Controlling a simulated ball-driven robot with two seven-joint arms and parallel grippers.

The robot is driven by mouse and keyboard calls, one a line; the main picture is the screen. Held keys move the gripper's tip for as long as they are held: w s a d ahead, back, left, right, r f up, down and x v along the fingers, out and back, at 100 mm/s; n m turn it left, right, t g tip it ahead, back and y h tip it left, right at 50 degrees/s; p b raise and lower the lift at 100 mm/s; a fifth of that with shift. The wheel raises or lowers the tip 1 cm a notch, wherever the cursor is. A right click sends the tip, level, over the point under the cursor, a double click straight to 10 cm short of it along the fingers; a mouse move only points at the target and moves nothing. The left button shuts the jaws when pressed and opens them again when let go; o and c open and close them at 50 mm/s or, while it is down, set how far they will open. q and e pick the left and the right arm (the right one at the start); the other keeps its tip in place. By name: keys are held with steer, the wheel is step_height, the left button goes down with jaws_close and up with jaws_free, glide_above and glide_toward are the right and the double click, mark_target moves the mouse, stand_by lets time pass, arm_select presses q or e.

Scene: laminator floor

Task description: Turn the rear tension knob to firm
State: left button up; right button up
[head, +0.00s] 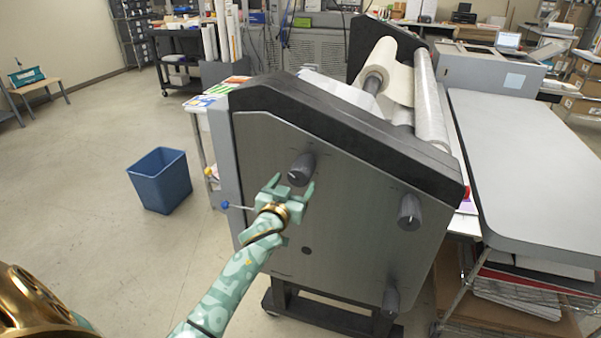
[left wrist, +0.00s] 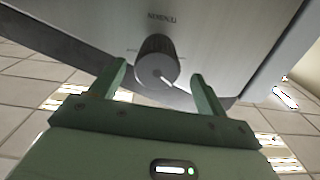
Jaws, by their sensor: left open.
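The laminator's grey side panel (head: 345,215) carries several dark knobs. My left gripper (head: 292,186) is open at the upper-left knob (head: 301,166), its fingers just below and beside it. In the left wrist view this dark ribbed knob (left wrist: 155,58) stands between and beyond the two green fingertips, with a gap on both sides. A white pointer line on it slants to the lower right. A label that reads TENSION (left wrist: 162,17) shows upside down above it; the scale marks are too small to read. My right gripper is not in view.
Two other knobs sit on the panel, one at the right (head: 410,212) and one low down (head: 391,298). A blue bin (head: 160,180) stands on open floor to the left. A grey table (head: 530,150) adjoins the laminator's right side. A thin rod with a blue end (head: 225,205) is beside my left gripper.

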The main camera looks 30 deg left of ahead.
mark_target(298, 180)
arm_select(q)
steer(key=x, duration=0.5)
steer(key=shift+w+d, duration=0.1)
steer(key=shift+d, duration=0.1)
steer(key=shift+w+a, duration=0.25)
steer(key=shift+w, duration=0.35)
steer(key=c, duration=1)
